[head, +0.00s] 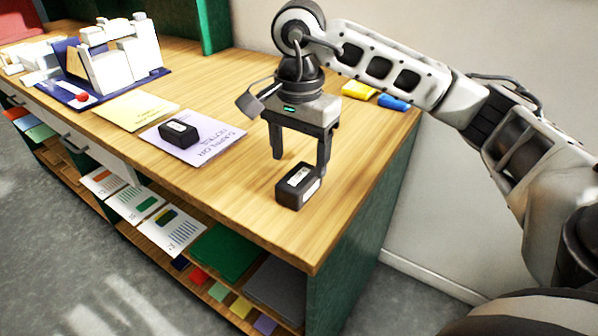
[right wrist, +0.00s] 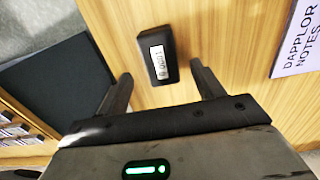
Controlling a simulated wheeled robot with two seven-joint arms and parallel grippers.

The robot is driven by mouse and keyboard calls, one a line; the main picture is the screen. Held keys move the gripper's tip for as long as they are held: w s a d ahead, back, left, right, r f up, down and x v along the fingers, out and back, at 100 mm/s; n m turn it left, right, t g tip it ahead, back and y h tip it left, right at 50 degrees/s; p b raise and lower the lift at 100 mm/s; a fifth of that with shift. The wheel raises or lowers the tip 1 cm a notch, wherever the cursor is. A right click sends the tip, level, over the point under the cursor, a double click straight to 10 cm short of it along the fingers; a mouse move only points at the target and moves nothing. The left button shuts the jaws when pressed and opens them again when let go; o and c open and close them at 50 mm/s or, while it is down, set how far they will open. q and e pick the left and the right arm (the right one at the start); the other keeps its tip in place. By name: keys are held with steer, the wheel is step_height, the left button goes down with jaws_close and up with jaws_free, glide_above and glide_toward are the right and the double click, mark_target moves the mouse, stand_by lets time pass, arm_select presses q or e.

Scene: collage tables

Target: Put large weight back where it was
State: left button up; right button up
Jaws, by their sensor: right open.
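A black block-shaped weight (head: 298,185) with a pale label lies on the wooden table near its front right corner. A similar black weight (head: 178,131) lies on a lilac sheet (head: 205,148) to its left. I cannot tell from labels which is the large one. My right gripper (head: 300,168) is open and points down just above the near weight. In the right wrist view the weight (right wrist: 158,55) shows between and beyond the fingertips of the gripper (right wrist: 162,72), with a gap on both sides. My left gripper is not in view.
A yellow sheet (head: 137,110) lies left of the lilac one. A white model on a blue board (head: 110,91) stands at the far left. Yellow and blue objects (head: 393,102) lie behind my right arm. Shelves with cards and coloured sheets are below the tabletop (head: 245,215).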

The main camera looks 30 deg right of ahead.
mark_target(299, 177)
step_height(299, 177, up, 7)
steer(key=shift+p, duration=0.45)
steer(key=shift+f, duration=0.1)
